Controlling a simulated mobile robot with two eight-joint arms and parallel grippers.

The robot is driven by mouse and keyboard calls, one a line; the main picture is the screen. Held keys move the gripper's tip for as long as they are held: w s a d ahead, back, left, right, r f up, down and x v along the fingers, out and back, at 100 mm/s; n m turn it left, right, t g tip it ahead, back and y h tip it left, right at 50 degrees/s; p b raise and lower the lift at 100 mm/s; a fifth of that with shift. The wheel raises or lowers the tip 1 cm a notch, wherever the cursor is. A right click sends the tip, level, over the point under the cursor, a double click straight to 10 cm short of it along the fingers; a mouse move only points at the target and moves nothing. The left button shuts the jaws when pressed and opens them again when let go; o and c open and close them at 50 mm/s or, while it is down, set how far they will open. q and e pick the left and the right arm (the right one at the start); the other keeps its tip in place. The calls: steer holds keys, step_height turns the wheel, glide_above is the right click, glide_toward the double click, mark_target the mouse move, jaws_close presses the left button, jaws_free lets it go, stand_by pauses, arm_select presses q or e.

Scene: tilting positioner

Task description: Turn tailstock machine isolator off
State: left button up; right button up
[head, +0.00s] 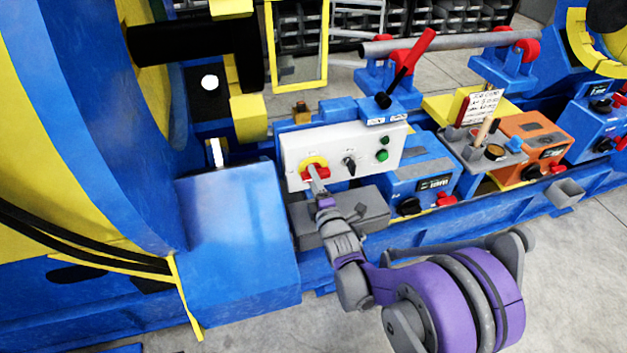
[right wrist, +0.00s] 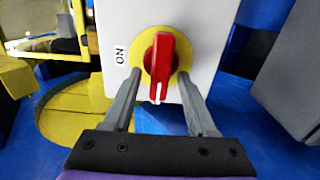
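The isolator is a red handle on a yellow disc (head: 314,161), on the left part of a white control panel (head: 335,137) in the head view. In the right wrist view the red handle (right wrist: 161,60) stands upright in the picture, in front of the yellow disc (right wrist: 142,48). An "ON" label (right wrist: 121,55) is left of the disc. My right gripper (head: 317,180) is at the isolator. In the right wrist view my right gripper (right wrist: 159,77) is open, one finger on each side of the handle's lower part, with gaps visible. My left gripper is not in view.
A black selector (head: 349,165) and green buttons (head: 382,155) sit right of the isolator. A grey box (head: 370,205) is below the panel. A red-handled lever (head: 410,62) rises behind it. A large blue block (head: 235,235) stands to the left.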

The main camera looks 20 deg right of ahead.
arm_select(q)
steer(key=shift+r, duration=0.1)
arm_select(e)
steer(key=s, duration=1)
steer(key=shift+s+d, duration=0.2)
steer(key=shift+s, duration=0.2)
steer(key=s+d+f+m+g, duration=0.1)
steer(key=s+f+m+g, duration=0.2)
steer(key=s+m+g, duration=0.75)
steer(key=s+f+m+g, duration=0.3)
steer(key=s+m, duration=0.5)
steer(key=s, duration=0.8)
arm_select(q)
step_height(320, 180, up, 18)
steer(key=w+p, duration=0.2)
steer(key=p, duration=1.4)
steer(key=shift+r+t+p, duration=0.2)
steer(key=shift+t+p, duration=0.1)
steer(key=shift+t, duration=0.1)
arm_select(e)
step_height(320, 180, up, 19)
steer(key=w, duration=0.3)
steer(key=shift+t+h, duration=0.3)
steer(key=shift+t, duration=0.15)
